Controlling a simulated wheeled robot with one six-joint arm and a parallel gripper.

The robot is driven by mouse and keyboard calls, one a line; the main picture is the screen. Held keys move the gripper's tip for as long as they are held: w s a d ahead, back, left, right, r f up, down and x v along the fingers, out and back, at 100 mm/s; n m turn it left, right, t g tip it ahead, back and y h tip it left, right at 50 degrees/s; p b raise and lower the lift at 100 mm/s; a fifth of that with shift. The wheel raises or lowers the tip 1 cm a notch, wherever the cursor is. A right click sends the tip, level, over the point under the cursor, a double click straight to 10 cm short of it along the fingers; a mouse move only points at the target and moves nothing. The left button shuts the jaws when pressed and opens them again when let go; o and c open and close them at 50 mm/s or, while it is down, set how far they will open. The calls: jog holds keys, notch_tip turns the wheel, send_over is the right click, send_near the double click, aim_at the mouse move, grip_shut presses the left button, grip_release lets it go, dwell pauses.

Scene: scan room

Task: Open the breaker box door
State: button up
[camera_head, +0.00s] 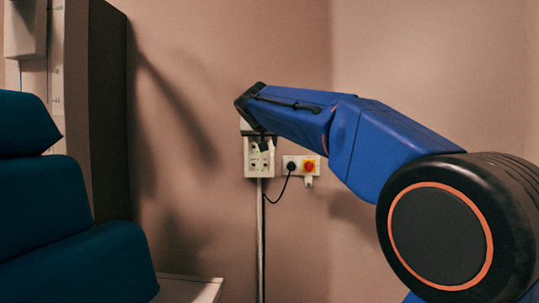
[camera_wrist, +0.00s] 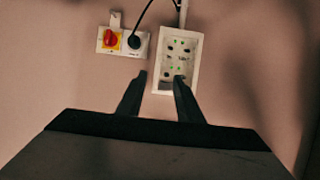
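A white breaker box (camera_head: 259,170) is on the pink wall near the middle of the head view, its upper part partly covered by my gripper. It also shows in the wrist view (camera_wrist: 192,62), appearing upside down, with dark and green marks on its face. I cannot tell a separate door or how it stands. My gripper (camera_wrist: 160,76) is open, with nothing seen between its fingers. In the wrist view the right finger overlaps the box's lower part and the left finger lies just left of its edge. Contact cannot be told.
A white plate with a red-and-yellow switch (camera_head: 309,166) and a black plug (camera_head: 291,166) is beside the box, with a black cable hanging down. A conduit (camera_head: 259,230) runs below the box. Teal cushions (camera_head: 80,245) and a dark cabinet (camera_head: 108,110) stand at left.

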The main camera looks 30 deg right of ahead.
aim_at(271, 155)
jog(key=x, duration=1.3)
jog(key=shift+d, duration=0.1)
grip_shut()
